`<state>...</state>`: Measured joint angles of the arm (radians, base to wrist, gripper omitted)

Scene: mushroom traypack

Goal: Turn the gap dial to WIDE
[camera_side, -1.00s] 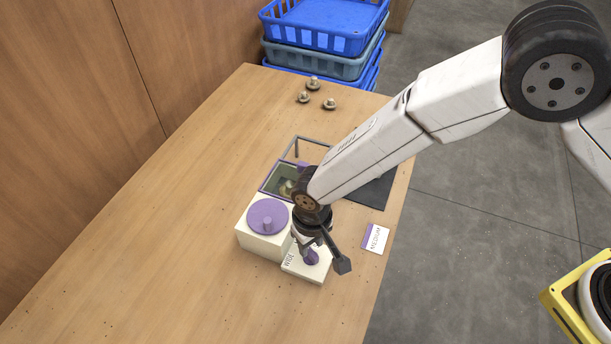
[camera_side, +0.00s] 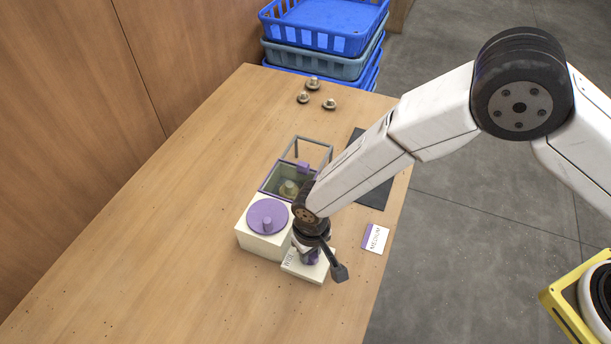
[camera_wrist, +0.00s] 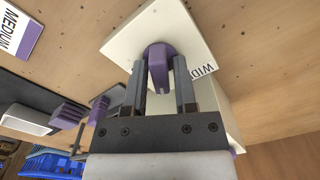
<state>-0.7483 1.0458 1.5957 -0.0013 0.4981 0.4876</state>
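The gap dial is a purple knob (camera_wrist: 158,65) on a cream plate (camera_wrist: 125,42). In the wrist view the word WIDE is printed at the plate's right edge, and the knob's long end points down the picture, not at that word. My gripper (camera_wrist: 160,75) is lowered over the dial, one finger on each side of the knob. I cannot tell whether the fingers press on it. In the side view my gripper (camera_side: 309,254) hides much of the knob; the plate (camera_side: 303,274) and its WIDE label show around it.
A cream box with a purple disc (camera_side: 267,217) stands left of the dial. Behind it is a clear-walled bin (camera_side: 270,184). A MEDIUM card (camera_side: 375,238) lies to the right, near a dark mat (camera_side: 376,193). Several mushrooms (camera_side: 329,104) and blue crates (camera_side: 325,40) are farther back.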

